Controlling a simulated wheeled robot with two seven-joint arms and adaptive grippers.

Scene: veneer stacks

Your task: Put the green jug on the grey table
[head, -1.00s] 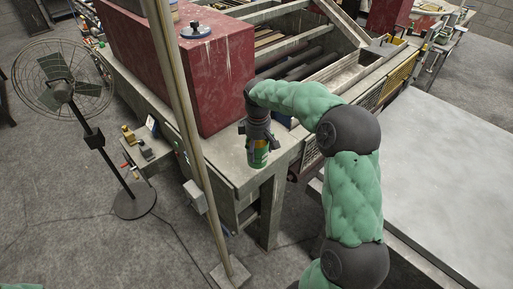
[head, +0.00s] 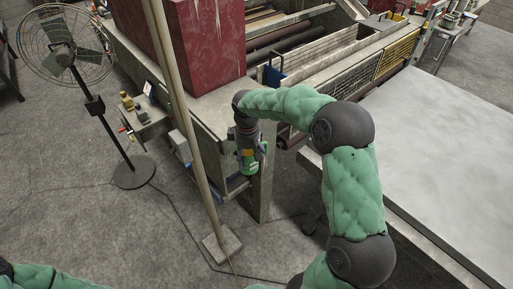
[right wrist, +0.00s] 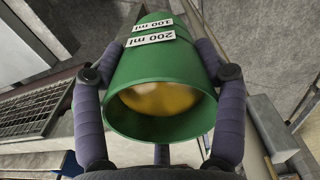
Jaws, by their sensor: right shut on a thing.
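My right gripper (head: 247,160) is shut on the green jug (head: 249,163), held in the air beside the front corner of the machine's ledge. In the right wrist view the jug (right wrist: 160,105) sits between dark padded fingers. It has white labels reading 100 ml and 200 ml, and something yellow shows inside its open mouth. A large grey table (head: 440,150), flat and bare where visible, lies at the right of the head view, with my right arm between it and the jug. My left gripper is out of view; only green arm padding shows at the lower left.
The machine has a concrete ledge (head: 215,108), a red block (head: 195,50) and rollers. A pole (head: 180,110) on a square foot stands left of the jug. A fan (head: 68,55) stands farther left. Open floor lies in front.

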